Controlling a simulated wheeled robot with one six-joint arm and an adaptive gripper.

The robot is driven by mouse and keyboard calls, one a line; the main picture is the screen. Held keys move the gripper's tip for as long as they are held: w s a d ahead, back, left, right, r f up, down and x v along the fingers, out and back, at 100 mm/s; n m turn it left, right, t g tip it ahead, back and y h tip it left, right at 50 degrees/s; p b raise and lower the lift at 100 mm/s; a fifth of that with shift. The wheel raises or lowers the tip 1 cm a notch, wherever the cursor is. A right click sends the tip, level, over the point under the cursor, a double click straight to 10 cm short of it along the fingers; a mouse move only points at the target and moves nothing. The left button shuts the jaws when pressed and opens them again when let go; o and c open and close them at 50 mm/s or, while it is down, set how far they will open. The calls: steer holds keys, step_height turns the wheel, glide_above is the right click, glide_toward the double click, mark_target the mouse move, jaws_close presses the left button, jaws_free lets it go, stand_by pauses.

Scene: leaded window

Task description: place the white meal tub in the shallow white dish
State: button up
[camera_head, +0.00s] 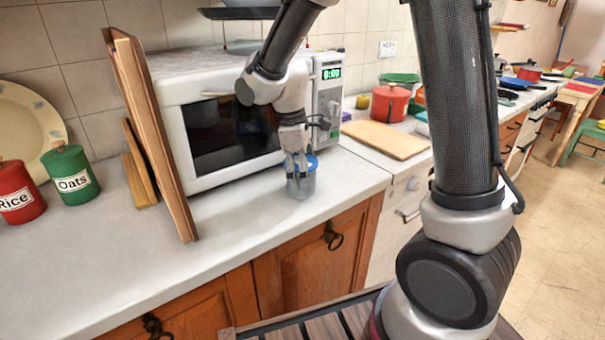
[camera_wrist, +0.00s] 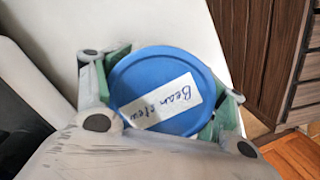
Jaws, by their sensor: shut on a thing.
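A tub (camera_head: 301,185) with a pale grey body and a blue lid is in front of the microwave, near the counter's front edge. In the wrist view its blue lid (camera_wrist: 150,80) carries a white label that seems to read "Bean stew". My gripper (camera_head: 299,164) is shut on the tub from above, with a finger on each side of the lid. I cannot tell whether the tub touches the counter or is slightly above it. I cannot make out a shallow white dish in either view.
A white microwave (camera_head: 225,125) stands behind the tub. Upright wooden boards (camera_head: 150,130) lean at its left. Red (camera_head: 20,195) and green (camera_head: 70,178) canisters and a cream plate (camera_head: 25,125) are far left. A wooden board (camera_head: 385,139) lies at right. The front-left counter (camera_head: 110,260) is clear.

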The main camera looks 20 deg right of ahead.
steer(key=o, duration=1.8)
steer(key=r, duration=0.4)
steer(key=a+r, duration=0.1)
steer(key=r, duration=0.7)
steer(key=shift+w+a, duration=0.35)
steer(key=shift+w, duration=0.05)
steer(key=s+d+r+m+t, duration=0.1)
steer(key=s+d+m, duration=0.3)
steer(key=s+d, duration=0.1)
steer(key=s+d+r+m+t+y, duration=0.1)
steer(key=s+d+m+t, duration=0.1)
steer(key=s+d+m, duration=0.2)
steer(key=s+d+r+m+t, duration=0.1)
steer(key=s+d+r+m, duration=0.1)
steer(key=s+d+m, duration=0.2)
steer(key=shift+s+d+t+y, duration=0.15)
steer(key=shift+s+d, duration=0.45)
steer(key=shift+s, duration=0.45)
steer(key=shift+s+d+t+y, duration=0.1)
steer(key=shift+s+d, duration=0.5)
steer(key=shift+s, duration=0.5)
steer(key=shift+s+d+t+y, duration=0.15)
steer(key=shift+s+d, duration=0.45)
steer(key=shift+s, duration=0.45)
steer(key=shift+o, duration=0.9)
steer(key=shift+s+d+f+m, duration=0.25)
steer(key=shift+s+m, duration=0.15)
